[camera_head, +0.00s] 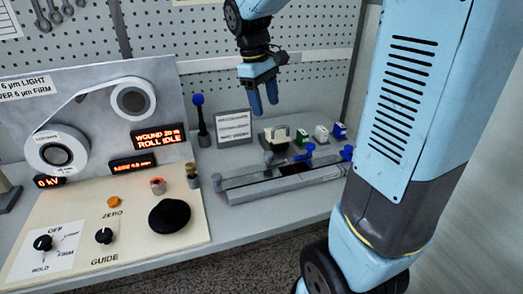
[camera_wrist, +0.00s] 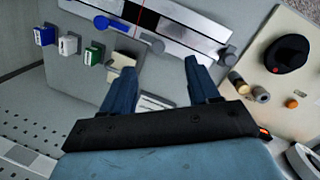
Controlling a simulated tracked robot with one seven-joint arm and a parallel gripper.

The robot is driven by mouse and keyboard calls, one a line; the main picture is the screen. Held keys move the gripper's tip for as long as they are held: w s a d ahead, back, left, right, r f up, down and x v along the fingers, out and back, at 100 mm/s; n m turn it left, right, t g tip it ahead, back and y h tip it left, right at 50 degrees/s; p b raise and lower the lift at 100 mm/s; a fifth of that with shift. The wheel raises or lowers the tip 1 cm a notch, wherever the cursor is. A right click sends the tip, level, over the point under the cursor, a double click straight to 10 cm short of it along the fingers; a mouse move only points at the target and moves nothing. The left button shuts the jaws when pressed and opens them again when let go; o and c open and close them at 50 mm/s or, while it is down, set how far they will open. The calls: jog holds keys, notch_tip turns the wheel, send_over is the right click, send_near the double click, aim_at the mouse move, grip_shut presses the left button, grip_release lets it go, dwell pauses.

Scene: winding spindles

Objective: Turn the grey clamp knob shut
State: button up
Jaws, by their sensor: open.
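The grey clamp knob (camera_wrist: 228,54) shows in the wrist view at the right end of the long grey rail fixture (camera_wrist: 185,38). In the head view the rail fixture (camera_head: 285,184) lies on the bench, and the knob (camera_head: 218,182) appears small at its left end. My gripper (camera_head: 265,98) is open and empty, above the bench behind the fixture. In the wrist view its fingers (camera_wrist: 160,72) point toward the fixture, with the grey knob beyond and right of them, apart.
A control panel (camera_head: 130,230) with a black dome knob (camera_head: 169,217) stands left of the fixture. Small coloured blocks (camera_head: 321,132) stand behind the fixture.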

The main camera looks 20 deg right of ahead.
jog(key=w+a+f+n+g+h, duration=0.1)
jog(key=w+a+f+n+g, duration=0.1)
jog(key=w+f, duration=0.4)
send_near(268, 154)
jog(key=shift+n, duration=0.3)
jog(key=x, duration=0.8)
jog(key=shift+d+f, duration=0.15)
jog(key=shift+f, duration=0.15)
